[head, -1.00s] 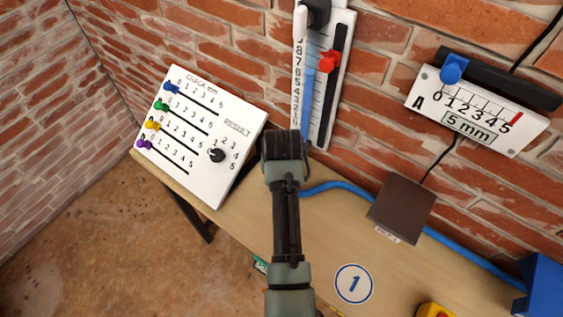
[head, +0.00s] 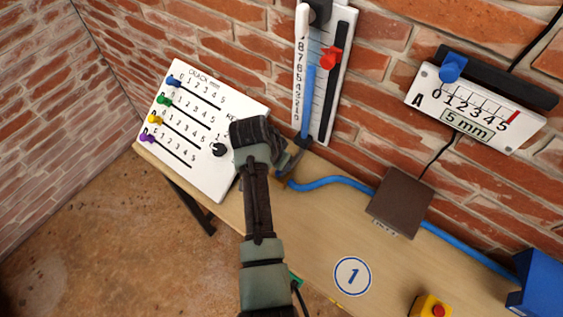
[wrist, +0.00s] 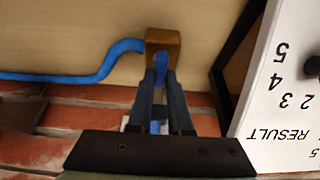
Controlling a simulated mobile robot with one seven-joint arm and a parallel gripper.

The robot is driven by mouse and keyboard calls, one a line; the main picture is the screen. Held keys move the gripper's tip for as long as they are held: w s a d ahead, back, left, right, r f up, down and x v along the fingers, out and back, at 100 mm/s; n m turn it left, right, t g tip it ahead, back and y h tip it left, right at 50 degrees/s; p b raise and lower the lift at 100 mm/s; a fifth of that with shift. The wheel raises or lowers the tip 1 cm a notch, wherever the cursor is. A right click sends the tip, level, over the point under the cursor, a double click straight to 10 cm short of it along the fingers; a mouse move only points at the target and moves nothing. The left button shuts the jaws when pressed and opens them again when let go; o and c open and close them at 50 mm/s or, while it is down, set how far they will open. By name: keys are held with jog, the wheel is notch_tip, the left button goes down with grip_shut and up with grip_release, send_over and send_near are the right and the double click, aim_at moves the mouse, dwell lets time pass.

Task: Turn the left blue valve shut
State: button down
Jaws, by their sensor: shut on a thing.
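In the wrist view a brass-coloured valve body (wrist: 163,38) sits on the wood at the end of a blue hose (wrist: 75,75). A blue valve handle (wrist: 160,76) shows between the fingers of my gripper (wrist: 160,82), which are shut on it just beside the brass body. In the head view my gripper (head: 287,163) is at the back of the bench, below the tall gauge, and my arm hides most of the valve.
A tall gauge (head: 325,85) with a blue column and red pointer hangs on the brick wall. A white board with coloured sliders (head: 195,130) stands left, close to my wrist. A brown box (head: 400,202) and yellow button box (head: 432,307) are right.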

jog(key=shift+r, duration=0.1)
dwell(0.3)
jog(key=c, duration=0.8)
grip_release()
jog(key=shift+c, duration=0.2)
jog(key=v, duration=1.3)
jog(key=shift+b, duration=0.4)
jog(key=shift+w+d, duration=0.1)
jog(key=shift+w, duration=0.05)
